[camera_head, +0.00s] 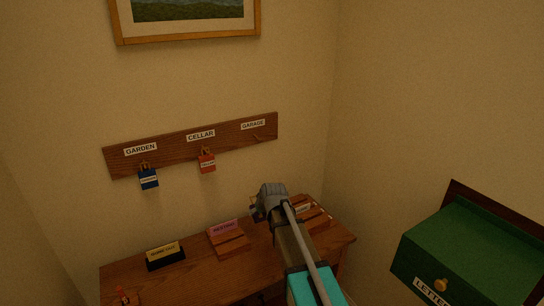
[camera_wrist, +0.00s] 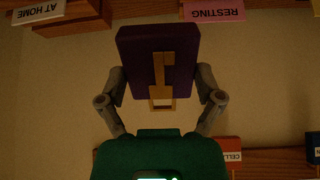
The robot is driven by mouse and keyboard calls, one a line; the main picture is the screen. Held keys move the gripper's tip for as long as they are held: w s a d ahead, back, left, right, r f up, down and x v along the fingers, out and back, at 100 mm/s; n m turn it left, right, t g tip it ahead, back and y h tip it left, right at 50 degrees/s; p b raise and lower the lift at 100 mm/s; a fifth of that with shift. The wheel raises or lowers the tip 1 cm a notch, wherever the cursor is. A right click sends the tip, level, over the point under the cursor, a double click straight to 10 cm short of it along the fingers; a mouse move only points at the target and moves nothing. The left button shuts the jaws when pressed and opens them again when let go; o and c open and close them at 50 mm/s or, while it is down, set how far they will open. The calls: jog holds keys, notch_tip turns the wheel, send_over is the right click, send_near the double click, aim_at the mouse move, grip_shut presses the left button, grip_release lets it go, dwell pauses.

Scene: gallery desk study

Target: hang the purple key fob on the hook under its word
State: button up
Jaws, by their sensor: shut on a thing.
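The purple key fob (camera_wrist: 133,82) is held between the two fingers of my gripper (camera_wrist: 162,76) in the wrist view, with its gold strip and loop (camera_wrist: 162,103) toward the camera. No word on it can be read. In the head view my gripper (camera_head: 268,200) is over the desk, below the right part of the rack, and hides most or all of the fob. The wooden rack (camera_head: 228,138) on the wall has the words GARDEN, CELLAR and GARAGE. The hook (camera_head: 257,137) under GARAGE is bare.
A blue fob (camera_head: 149,180) hangs under GARDEN and a red fob (camera_head: 207,162) under CELLAR. Sign blocks, including a pink RESTING one (camera_head: 227,238), stand on the desk (camera_head: 205,275). A green letter box (camera_head: 470,250) is at right, a framed picture (camera_head: 185,38) above.

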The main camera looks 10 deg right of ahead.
jog(key=w+d+r+t+y+p, duration=0.1)
jog(key=w+d+r+t+p, duration=0.1)
jog(key=r, duration=0.5)
jog(key=w+d+r+t+y+p, duration=0.2)
jog(key=w+d+r+t, duration=0.3)
jog(key=w+r, duration=0.3)
jog(key=shift+d+r+n+t, duration=0.15)
jog(key=shift+r+n+t, duration=0.15)
jog(key=shift+n+t, duration=0.1)
jog(key=shift+w, duration=0.2)
jog(key=b+x, duration=0.1)
jog(key=x, duration=0.9)
jog(key=shift+r, duration=0.3)
dwell(0.9)
dwell(0.8)
